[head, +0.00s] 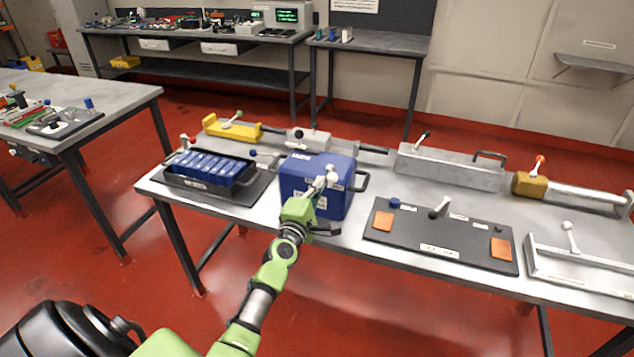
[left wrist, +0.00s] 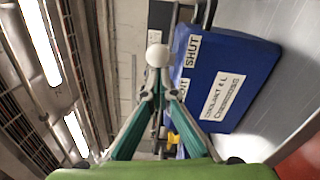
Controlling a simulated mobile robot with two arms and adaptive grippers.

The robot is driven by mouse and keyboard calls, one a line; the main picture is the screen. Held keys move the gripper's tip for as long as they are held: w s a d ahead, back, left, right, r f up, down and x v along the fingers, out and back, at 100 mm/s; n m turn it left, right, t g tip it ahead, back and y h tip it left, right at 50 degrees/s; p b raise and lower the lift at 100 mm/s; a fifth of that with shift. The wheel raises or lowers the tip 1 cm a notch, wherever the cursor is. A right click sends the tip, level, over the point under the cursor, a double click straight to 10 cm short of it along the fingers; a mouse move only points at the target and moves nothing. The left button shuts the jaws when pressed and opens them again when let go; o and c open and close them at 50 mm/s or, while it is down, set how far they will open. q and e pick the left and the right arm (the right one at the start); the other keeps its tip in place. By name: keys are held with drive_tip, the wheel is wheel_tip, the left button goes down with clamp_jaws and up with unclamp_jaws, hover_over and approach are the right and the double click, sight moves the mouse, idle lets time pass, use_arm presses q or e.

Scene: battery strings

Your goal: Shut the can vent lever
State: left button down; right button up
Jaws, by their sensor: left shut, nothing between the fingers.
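The blue can (head: 300,180) is a box standing on the near table, with a dark handle on its right side. A lever with a white ball knob (head: 330,169) shows at its front; the knob also shows in the left wrist view (left wrist: 157,55). The can's face (left wrist: 228,75) there carries a "SHUT" label and other white labels. My left gripper (head: 322,183) is shut and empty, its fingertips right by the knob. In the left wrist view the fingertips (left wrist: 160,84) lie just below the knob; I cannot tell whether they touch it. The lever's shaft is mostly hidden behind the fingers.
A blue battery tray (head: 208,170) stands left of the can. A dark panel (head: 440,238) with orange pads lies to its right, and a grey long box (head: 450,166) stands behind that. A yellow tool (head: 232,128) lies at the back left. Bare table shows in front of the can.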

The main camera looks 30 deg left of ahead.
sight(338, 186)
use_arm(q)
drive_tip(key=shift+w+d+r+n+g+y+p, duration=0.15)
drive_tip(key=shift+w+d+n+y+p, duration=0.25)
drive_tip(key=shift+d, duration=0.3)
drive_tip(key=shift+w+d+f+n+g+y+p, duration=0.1)
drive_tip(key=shift+w+d+n+g+y+p, duration=0.15)
drive_tip(key=shift+d+y, duration=0.4)
drive_tip(key=shift+w+d+r+n+g+y+p, duration=0.1)
drive_tip(key=shift+w+d+n+y+p, duration=0.25)
drive_tip(key=shift+d, duration=0.45)
drive_tip(key=shift+w+d, duration=0.2)
